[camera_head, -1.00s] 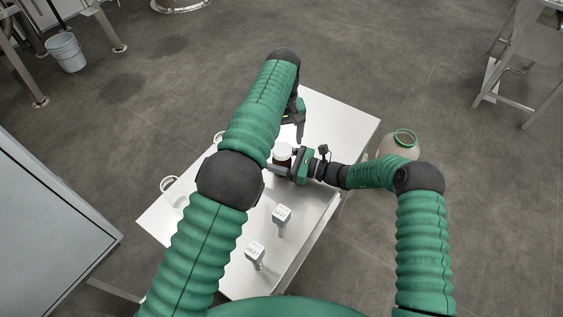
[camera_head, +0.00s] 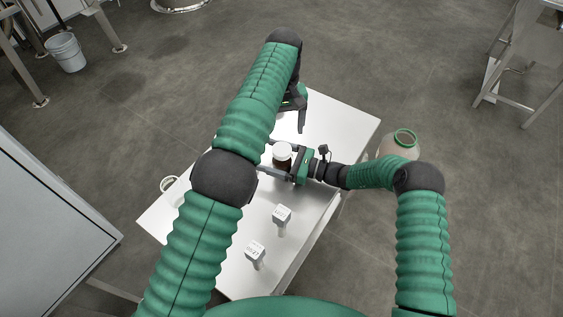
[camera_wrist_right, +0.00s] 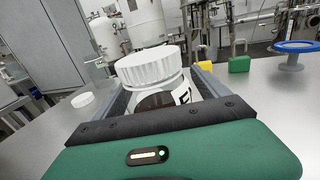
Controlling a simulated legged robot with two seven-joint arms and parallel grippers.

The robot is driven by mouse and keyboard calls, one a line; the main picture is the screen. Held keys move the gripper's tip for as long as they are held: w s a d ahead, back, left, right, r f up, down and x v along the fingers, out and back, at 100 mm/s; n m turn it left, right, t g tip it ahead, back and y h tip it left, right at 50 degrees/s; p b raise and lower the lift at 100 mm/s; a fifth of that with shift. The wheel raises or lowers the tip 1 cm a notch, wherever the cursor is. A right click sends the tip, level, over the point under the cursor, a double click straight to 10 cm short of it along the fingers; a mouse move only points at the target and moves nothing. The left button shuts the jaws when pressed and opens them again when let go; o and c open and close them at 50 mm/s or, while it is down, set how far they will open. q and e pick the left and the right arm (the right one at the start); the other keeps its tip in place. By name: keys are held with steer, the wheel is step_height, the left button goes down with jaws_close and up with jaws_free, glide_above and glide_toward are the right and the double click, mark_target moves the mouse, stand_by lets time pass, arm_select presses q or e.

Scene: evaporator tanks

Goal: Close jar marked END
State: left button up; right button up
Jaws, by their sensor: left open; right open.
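The jar (camera_head: 282,160) stands upright on the white table with a white lid (camera_head: 282,149) on its top. In the right wrist view the ribbed white lid (camera_wrist_right: 150,67) sits over the jar body (camera_wrist_right: 182,95), which has dark contents and a label showing part of a letter like E. I cannot tell whether the lid is fully screwed down. My right gripper (camera_head: 268,161) is open with its fingers on either side of the jar. My left gripper (camera_head: 301,128) is open and empty, beyond the jar and above the table.
Two small labelled posts (camera_head: 281,215) (camera_head: 255,250) stand on the near table. A green-rimmed vessel (camera_head: 400,143) stands right of the table.

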steer(key=shift+d, duration=0.1)
arm_select(q)
steer(key=shift+f+b, duration=0.85)
arm_select(e)
steer(key=v, duration=1.6)
steer(key=shift+s+d+f, duration=0.15)
steer(key=shift+d, duration=0.25)
